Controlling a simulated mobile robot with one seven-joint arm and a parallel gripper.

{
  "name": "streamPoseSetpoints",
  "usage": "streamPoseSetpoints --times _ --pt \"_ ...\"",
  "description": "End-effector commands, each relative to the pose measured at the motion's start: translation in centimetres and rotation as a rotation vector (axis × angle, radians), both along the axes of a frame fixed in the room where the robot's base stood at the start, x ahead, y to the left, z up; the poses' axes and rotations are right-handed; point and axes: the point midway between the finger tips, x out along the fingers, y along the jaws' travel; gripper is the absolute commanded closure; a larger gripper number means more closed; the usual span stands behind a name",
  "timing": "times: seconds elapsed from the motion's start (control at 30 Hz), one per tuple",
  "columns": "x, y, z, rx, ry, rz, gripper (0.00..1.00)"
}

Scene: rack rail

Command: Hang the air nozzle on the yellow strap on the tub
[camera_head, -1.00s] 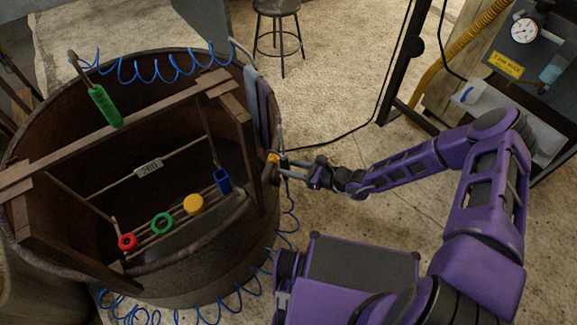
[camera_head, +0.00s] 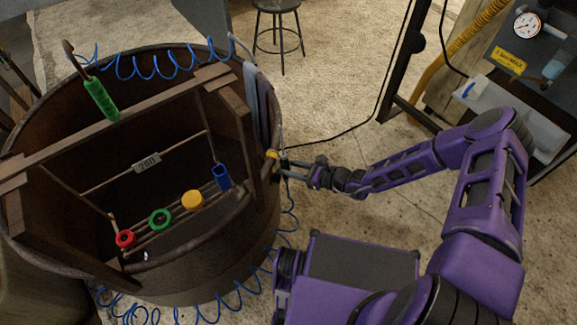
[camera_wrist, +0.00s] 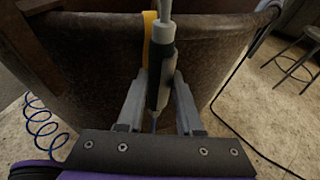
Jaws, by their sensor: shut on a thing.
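The tub (camera_head: 215,262) is a large dark rusty round vessel on the left. The yellow strap (camera_head: 272,155) is on its right rim; it also shows in the wrist view (camera_wrist: 147,42), running down over the rim. My gripper (camera_head: 287,168) is at the tub's right outer side, beside the strap. In the wrist view, my gripper (camera_wrist: 160,82) is shut on the air nozzle (camera_wrist: 156,88), which has a dark body and a pale grey upper part (camera_wrist: 165,36). The nozzle is roughly upright, in front of the rim and just right of the strap. I cannot tell whether it touches the strap.
Wooden beams (camera_head: 130,125) cross the tub, with a green handle (camera_head: 101,98), a red ring (camera_head: 125,238), a green ring (camera_head: 160,219), a yellow disc (camera_head: 193,201) and a blue cup (camera_head: 221,177). Grey cloth (camera_head: 252,100) hangs on the rim. A stool (camera_head: 278,8) stands behind.

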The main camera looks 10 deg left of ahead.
Motion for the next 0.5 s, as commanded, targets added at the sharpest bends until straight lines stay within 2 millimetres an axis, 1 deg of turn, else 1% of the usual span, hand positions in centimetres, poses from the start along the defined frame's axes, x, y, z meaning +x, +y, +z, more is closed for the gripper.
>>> streamPoseSetpoints --times 0.17,0.43,0.47,0.5 --pt "0.05 0.03 -0.64 0.001 -0.001 0.000 0.97" --pt "0.05 0.02 -0.69 0.002 -0.001 0.000 0.97" --pt "0.05 0.03 -0.68 0.002 -0.001 0.000 0.62" --pt "0.05 0.02 -0.69 0.002 -0.001 0.000 0.54"
